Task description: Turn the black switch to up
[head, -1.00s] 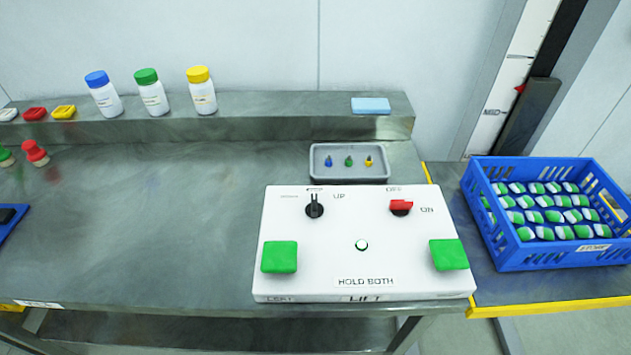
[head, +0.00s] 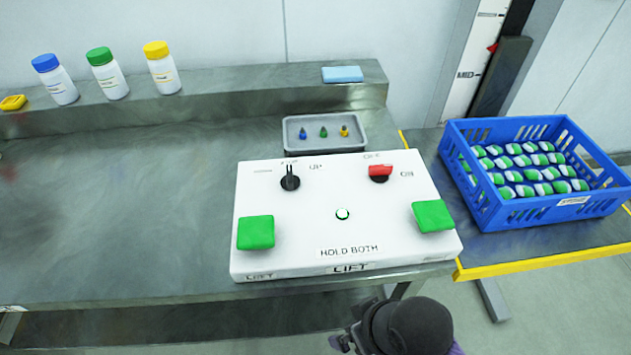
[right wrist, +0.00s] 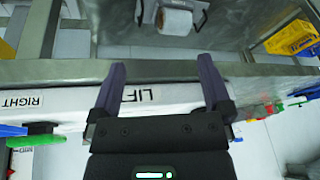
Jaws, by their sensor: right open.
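The black switch (head: 290,178) is a round knob with a raised grip at the back left of the white control box (head: 300,230). Its grip stands roughly upright in the head view, toward a small mark above it; the UP label is to its right. My right gripper (head: 340,342) is at the bottom of the head view, in front of and apart from the box. The right wrist view shows it open (right wrist: 162,78), with nothing between its fingers and the box's LIFT front edge beyond them. My left gripper is out of view.
The box also bears a red switch (head: 380,173), two green pads (head: 256,232) and a small round white light (head: 342,214). A grey tray (head: 290,135) stands behind it. A blue crate (head: 485,205) is at the right. The bench left of the box is clear.

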